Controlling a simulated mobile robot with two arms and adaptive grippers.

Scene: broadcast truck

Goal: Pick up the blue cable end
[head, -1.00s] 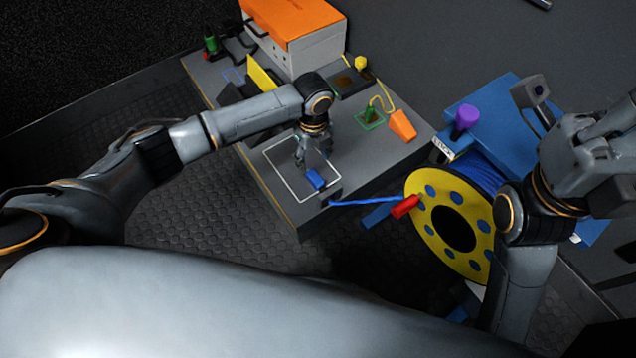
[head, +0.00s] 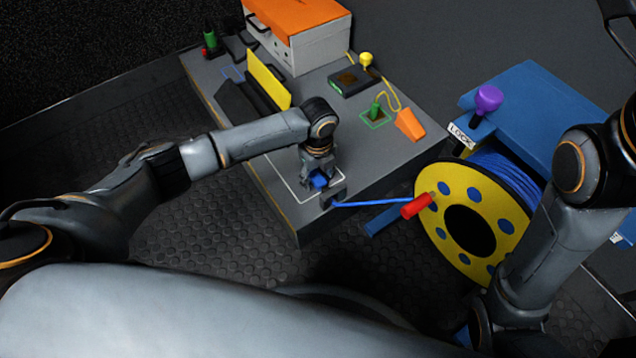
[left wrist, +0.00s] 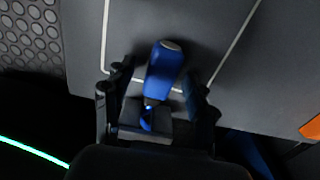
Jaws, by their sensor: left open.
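The blue cable end (head: 320,182) lies on the grey bench inside a white outline, near the bench's front corner. In the left wrist view the blue cable end (left wrist: 164,70) is a rounded blue plug with a pale tip, standing out past a small dark block. My left gripper (head: 318,180) is over it, pointing down. In the left wrist view the fingers of my left gripper (left wrist: 158,100) are open, one on each side of the cable end, with gaps showing. The blue cable (head: 370,204) runs right to the yellow reel (head: 449,232). My right gripper is out of the head view.
The reel has a red handle (head: 417,206) and sits by a blue stand (head: 540,105) with a purple knob (head: 488,99). An orange-topped case (head: 325,50), a yellow plate (head: 268,80) and an orange tag (head: 409,125) are farther back on the bench.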

